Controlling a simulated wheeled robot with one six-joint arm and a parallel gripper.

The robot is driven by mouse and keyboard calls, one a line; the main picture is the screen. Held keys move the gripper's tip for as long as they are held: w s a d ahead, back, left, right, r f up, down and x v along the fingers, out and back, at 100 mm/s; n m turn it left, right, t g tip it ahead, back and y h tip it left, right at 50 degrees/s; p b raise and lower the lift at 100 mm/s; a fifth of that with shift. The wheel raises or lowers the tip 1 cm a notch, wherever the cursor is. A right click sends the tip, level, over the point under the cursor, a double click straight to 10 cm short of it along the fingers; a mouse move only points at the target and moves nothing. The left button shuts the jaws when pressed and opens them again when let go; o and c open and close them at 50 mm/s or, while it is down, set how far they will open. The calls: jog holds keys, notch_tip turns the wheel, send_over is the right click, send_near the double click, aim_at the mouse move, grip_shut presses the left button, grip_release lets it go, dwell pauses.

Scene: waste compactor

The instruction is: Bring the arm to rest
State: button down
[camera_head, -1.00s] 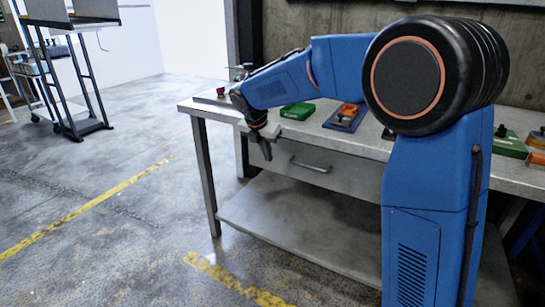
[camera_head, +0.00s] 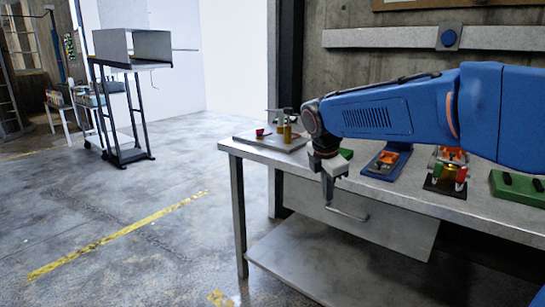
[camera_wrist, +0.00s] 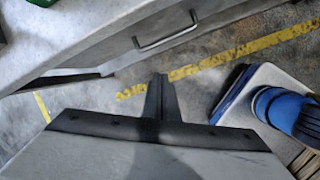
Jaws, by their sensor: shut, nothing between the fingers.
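My blue arm reaches in from the right in the head view, its forearm level above the workbench. My gripper (camera_head: 329,200) hangs down at the bench's front edge, pointing at the floor. Its fingers are together and empty, and they also show shut in the wrist view (camera_wrist: 161,78). In the head view the fingertips overlap the left end of the drawer handle (camera_head: 350,217). In the wrist view the handle (camera_wrist: 166,36) lies apart from the fingers.
The grey workbench (camera_head: 238,148) holds a blue tray (camera_head: 386,162), a green case (camera_head: 517,188) and a grey plate (camera_head: 272,142) with small parts. A drawer (camera_head: 400,228) sits below its top. A rack (camera_head: 133,100) stands at back left. The left floor is clear.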

jog(key=s+d+f+m+y, duration=0.1)
jog(key=s+d+m, duration=0.35)
jog(key=s, duration=0.35)
jog(key=s+d+f+m, duration=0.1)
jog(key=s+d+m, duration=0.3)
jog(key=s+m, duration=0.3)
jog(key=s+d+f+m, duration=0.1)
jog(key=s+f+m, duration=0.1)
jog(key=s, duration=0.3)
jog(key=s+d+f+m+t, duration=0.1)
jog(key=s+f+m, duration=0.2)
jog(key=s+m, duration=0.2)
jog(key=s+d+f+m, duration=0.1)
jog(key=s+f+m, duration=0.2)
jog(key=s, duration=0.3)
jog(key=shift+s+d+f+m+t+y, duration=0.2)
jog(key=shift+s+d+m+t+y, duration=0.1)
jog(key=shift+s+d+m+y, duration=0.1)
